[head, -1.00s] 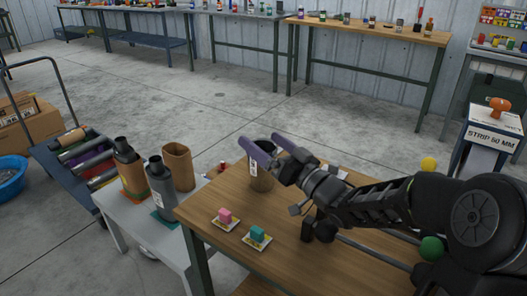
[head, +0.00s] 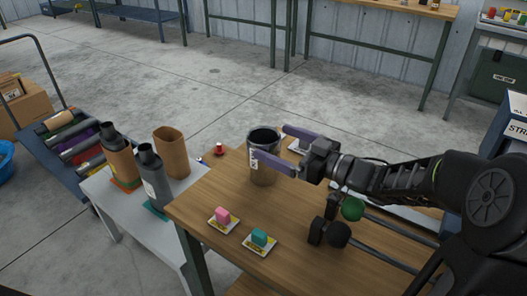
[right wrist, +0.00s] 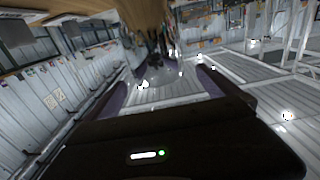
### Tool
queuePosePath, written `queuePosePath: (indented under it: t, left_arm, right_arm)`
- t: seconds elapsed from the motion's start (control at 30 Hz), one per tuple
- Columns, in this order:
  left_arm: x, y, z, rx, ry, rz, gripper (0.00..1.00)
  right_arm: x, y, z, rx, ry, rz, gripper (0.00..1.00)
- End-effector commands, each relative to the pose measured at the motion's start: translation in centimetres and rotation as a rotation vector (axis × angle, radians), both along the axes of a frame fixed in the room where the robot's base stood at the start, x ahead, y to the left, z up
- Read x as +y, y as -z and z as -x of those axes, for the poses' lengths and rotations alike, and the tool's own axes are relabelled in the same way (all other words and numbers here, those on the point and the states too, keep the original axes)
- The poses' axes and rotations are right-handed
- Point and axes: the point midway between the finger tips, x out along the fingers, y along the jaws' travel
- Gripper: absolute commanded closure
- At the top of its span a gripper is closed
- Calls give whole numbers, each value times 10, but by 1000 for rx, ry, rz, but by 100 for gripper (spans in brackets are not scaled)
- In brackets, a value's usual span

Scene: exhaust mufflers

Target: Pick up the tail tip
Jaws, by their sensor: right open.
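The tail tip (head: 263,172) is a shiny metal tube with a dark open top and a white label. It stands upright on the wooden table (head: 200,205). My right gripper (head: 268,141) is open at its right side, near its upper part. The near purple finger passes in front of the tube, and the far finger lies behind and to its right. In the right wrist view, a reflective curved surface, apparently the tail tip (right wrist: 155,45), shows ahead between the spread fingers. Contact cannot be told. My left gripper is not in view.
Pink (head: 222,214) and teal (head: 260,236) blocks sit on small cards at the table's front. A grey side table (head: 108,200) holds brown and grey tubes. A small red item (head: 219,149) is at the table's back left corner.

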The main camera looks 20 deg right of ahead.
Motion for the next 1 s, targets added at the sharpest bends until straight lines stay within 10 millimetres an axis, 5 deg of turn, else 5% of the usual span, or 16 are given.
queuePosePath:
  t: [0.67,1.0]
  left_arm:
    - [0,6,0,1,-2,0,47]
    - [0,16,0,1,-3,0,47]
  right_arm:
    - [16,1,-28,0,-1,-1,0]
    - [37,0,-66,-1,-1,-3,0]
